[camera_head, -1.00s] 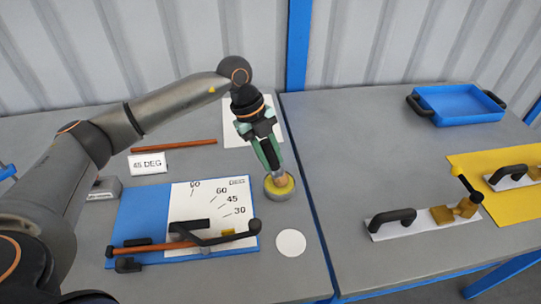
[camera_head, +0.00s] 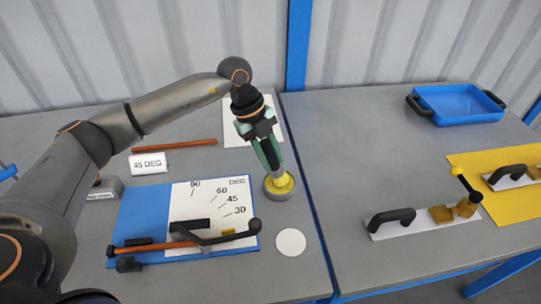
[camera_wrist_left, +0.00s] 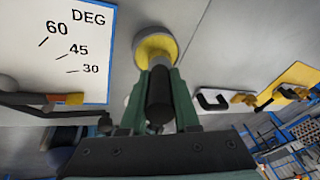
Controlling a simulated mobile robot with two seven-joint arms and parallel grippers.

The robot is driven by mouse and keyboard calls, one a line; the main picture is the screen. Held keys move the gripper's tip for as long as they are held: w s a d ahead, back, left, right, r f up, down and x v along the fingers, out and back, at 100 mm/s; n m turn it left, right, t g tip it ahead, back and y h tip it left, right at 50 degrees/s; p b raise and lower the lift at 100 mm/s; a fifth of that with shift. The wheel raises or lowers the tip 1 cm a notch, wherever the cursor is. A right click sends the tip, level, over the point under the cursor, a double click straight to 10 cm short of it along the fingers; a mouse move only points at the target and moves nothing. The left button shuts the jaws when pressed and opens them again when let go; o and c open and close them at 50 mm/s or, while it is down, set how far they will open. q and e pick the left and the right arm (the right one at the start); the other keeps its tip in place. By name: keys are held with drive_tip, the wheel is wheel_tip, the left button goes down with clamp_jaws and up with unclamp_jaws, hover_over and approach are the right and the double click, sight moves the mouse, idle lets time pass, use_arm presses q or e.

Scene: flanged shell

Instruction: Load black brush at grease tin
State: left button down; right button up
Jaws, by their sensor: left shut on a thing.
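The grease tin (camera_head: 281,194) is a low, round grey tin with yellow grease, near the right edge of the left table. My left gripper (camera_head: 268,152) is above it, shut on the black brush (camera_head: 270,158), which points down with its yellow tip in the tin. In the left wrist view the black brush handle (camera_wrist_left: 160,95) lies between the green fingers, and the grease tin (camera_wrist_left: 150,30) is just beyond them. The fingers hide part of the brush and tin. My right gripper is not in view.
A blue angle board (camera_head: 140,215) with a white scale lies left of the tin. A white disc (camera_head: 291,242) lies in front of it. On the right table are a black-handled white plate (camera_head: 420,228), a yellow mat (camera_head: 520,215) and a blue tray (camera_head: 455,100).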

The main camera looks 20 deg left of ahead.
sight(270, 145)
use_arm(q)
drive_tip(key=shift+r+p, duration=2.85)
drive_tip(key=shift+r, duration=0.65)
